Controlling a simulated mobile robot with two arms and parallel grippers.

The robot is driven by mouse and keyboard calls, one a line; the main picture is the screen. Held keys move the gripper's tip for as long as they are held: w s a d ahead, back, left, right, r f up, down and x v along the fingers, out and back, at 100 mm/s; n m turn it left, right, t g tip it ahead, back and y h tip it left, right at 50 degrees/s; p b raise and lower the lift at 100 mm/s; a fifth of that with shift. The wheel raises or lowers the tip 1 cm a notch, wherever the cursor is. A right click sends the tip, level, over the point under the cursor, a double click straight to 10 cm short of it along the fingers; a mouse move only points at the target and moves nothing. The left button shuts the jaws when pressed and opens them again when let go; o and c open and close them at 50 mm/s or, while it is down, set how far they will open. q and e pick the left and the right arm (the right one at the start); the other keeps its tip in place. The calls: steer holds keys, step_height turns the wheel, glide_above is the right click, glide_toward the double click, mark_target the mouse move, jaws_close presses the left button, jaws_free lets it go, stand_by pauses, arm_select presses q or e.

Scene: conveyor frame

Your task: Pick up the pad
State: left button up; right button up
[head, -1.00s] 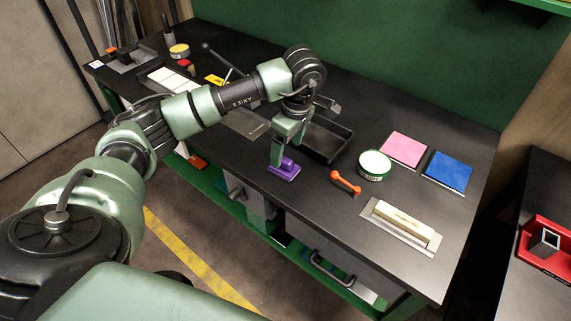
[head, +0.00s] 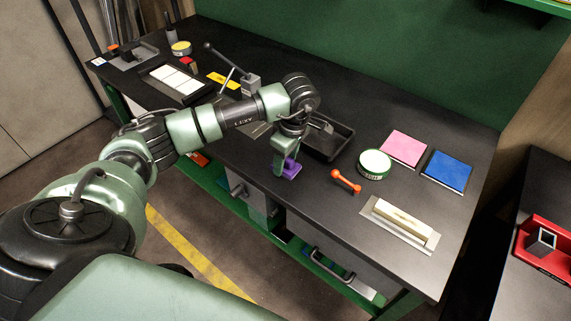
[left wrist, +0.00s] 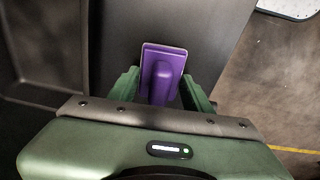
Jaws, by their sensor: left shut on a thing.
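The purple pad (head: 292,169) with a raised handle is near the front edge of the black bench, partly hidden by my left gripper in the head view. My left gripper (head: 283,169) points down and is shut on the pad. In the left wrist view, the pad (left wrist: 162,62) is between the green fingers of the gripper (left wrist: 165,92), which flank its handle. I cannot tell whether the pad touches the bench. My right gripper is in neither current view.
A black tray (head: 335,149) is just behind the gripper. To its right are an orange-handled tool (head: 345,182), a round green-and-white tin (head: 375,164), a pink square (head: 403,148), a blue square (head: 447,172) and a trowel-like block (head: 402,219).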

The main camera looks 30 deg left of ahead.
arm_select(q)
steer(key=shift+r, duration=0.15)
step_height(320, 180, up, 20)
stand_by(0.5)
